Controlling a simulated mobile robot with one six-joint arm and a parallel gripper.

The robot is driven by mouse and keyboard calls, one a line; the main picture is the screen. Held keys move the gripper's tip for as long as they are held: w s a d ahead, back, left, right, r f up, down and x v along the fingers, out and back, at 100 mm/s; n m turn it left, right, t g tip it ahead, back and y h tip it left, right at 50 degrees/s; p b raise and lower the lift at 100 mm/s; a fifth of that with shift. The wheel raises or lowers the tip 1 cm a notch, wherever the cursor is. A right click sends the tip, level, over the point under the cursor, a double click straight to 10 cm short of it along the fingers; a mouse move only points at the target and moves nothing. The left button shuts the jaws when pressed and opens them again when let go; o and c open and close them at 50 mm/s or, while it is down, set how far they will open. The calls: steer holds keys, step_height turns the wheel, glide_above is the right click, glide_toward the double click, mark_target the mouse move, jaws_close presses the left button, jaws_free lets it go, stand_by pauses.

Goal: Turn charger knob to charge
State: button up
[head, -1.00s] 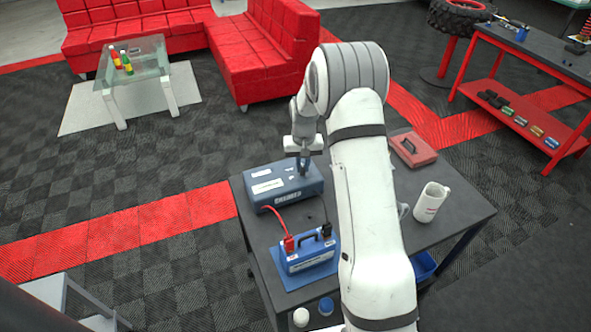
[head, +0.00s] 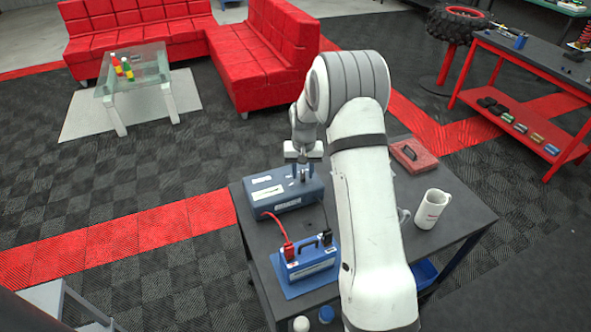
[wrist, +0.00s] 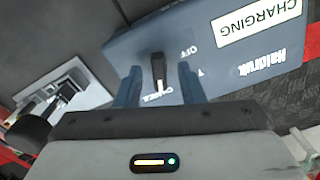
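The blue charger (head: 285,190) sits on the dark table; in the wrist view its blue top (wrist: 215,60) shows printed labels, one reading CHARGING. Its black knob (wrist: 158,70) has a white mark on the end near the lettering that seems to read CHARGE; OFF is printed to the side. My gripper (wrist: 160,85) is open, its two blue fingers on either side of the knob with a visible gap on each side. In the head view my gripper (head: 304,174) is over the charger's right part. The knob is not clear there.
A blue battery (head: 308,262) with red and black clamps stands in front of the charger. A white mug (head: 431,208) and a red case (head: 413,155) are at the table's right. My arm covers the table's middle.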

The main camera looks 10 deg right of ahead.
mark_target(302, 174)
step_height(302, 174, up, 8)
steer(key=shift+w+f+b, duration=0.1)
steer(key=shift+w+b, duration=0.05)
steer(key=shift+b, duration=0.55)
